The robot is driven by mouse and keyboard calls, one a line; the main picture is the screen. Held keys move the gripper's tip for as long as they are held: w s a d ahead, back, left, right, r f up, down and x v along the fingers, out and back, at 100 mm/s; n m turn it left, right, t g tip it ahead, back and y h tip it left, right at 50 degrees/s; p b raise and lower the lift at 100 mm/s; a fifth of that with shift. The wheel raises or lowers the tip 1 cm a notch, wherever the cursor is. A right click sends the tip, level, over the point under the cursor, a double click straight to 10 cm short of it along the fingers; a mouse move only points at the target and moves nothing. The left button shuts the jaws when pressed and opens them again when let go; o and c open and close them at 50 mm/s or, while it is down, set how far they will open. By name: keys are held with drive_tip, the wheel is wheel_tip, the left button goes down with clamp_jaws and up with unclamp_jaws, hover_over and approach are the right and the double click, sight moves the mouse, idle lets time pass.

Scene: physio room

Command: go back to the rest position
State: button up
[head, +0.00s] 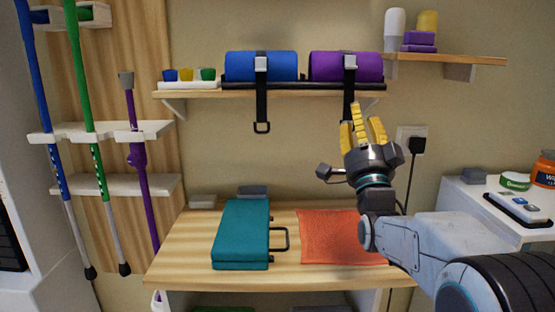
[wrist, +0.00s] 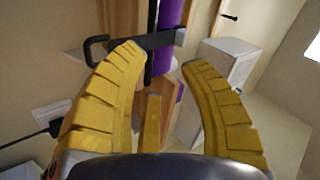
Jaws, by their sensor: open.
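My gripper (head: 362,128) is raised on my arm at the right of the head view, its yellow fingers pointing up in front of the wall. In the wrist view my gripper (wrist: 160,75) has its fingers spread wide with nothing between them. Behind them in that view is a purple roll (wrist: 172,12) with a black strap and buckle (wrist: 160,42). My arm hides the right end of the table and part of the orange mat.
A wooden table (head: 180,262) holds a teal case (head: 240,235) and an orange mat (head: 330,238). A shelf (head: 205,94) above carries a blue roll (head: 262,66) and a purple roll (head: 330,66). Poles (head: 85,110) stand left. A white cabinet (head: 475,207) is right.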

drive_tip(key=s+f+n+g+p, duration=0.3)
drive_tip(key=s+n+g+p, duration=0.3)
drive_tip(key=s+g+p, duration=0.5)
drive_tip(key=s+f+n+g+p, duration=0.3)
drive_tip(key=s+n+g+p, duration=0.4)
drive_tip(key=s, duration=1.8)
drive_tip(key=g+p, duration=0.4)
drive_tip(key=p, duration=0.4)
drive_tip(key=shift+s+f+n, duration=0.3)
drive_tip(key=shift+s, duration=0.05)
drive_tip(key=shift+a, duration=0.1)
